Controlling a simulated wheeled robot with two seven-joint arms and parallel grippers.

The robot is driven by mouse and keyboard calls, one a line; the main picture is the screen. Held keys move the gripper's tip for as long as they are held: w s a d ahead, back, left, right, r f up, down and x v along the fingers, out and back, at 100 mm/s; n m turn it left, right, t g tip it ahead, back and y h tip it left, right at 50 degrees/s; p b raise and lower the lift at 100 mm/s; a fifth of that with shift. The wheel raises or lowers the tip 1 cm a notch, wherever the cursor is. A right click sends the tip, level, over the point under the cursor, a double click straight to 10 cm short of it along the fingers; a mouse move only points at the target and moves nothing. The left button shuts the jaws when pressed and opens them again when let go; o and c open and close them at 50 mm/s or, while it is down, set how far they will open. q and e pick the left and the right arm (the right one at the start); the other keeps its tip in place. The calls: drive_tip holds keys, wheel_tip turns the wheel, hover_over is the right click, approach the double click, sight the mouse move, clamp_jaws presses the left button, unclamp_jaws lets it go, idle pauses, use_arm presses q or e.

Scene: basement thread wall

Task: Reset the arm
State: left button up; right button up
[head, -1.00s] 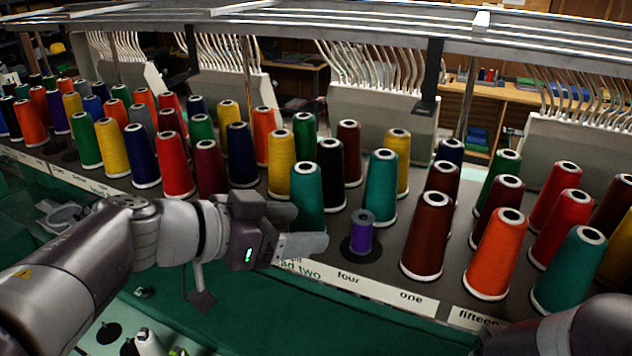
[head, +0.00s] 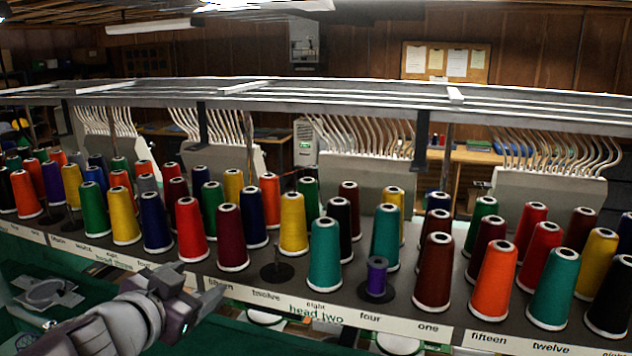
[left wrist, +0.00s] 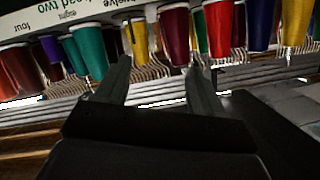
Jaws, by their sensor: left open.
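My left gripper (head: 203,287) is in the lower left of the head view, in front of the label strip of the thread rack (head: 345,295). In the left wrist view its two fingers (left wrist: 160,80) stand apart with nothing between them; that picture is upside down. My right gripper is not in view.
Rows of coloured thread cones, such as an orange one (head: 494,281), fill the rack. An empty dark disc (head: 277,271) sits beside a yellow cone (head: 293,224). A metal rail (head: 340,98) runs above. A green surface (head: 240,338) lies in front.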

use_arm(q)
drive_tip(key=s+a+f+n+g+y+b, duration=0.2)
drive_tip(key=s+a+f+n+g+y, duration=0.15)
drive_tip(key=f, duration=0.75)
drive_tip(key=s+a+f+n+g+y+b, duration=0.1)
drive_tip(key=s+a+f+n+g+y, duration=0.2)
drive_tip(key=f, duration=0.8)
drive_tip(key=s+d+f+g+h+b, duration=0.1)
drive_tip(key=s+d+f+g+b, duration=0.1)
drive_tip(key=f, duration=0.4)
drive_tip(key=s+d+f+g+h+b, duration=0.1)
drive_tip(key=s+d+f+g+h, duration=0.1)
drive_tip(key=s+d+f+g, duration=0.2)
drive_tip(key=s+f, duration=0.2)
drive_tip(key=s, duration=0.1)
drive_tip(key=shift+f+g+b, duration=0.35)
drive_tip(key=shift+d, duration=0.1)
drive_tip(key=shift+c, duration=0.3)
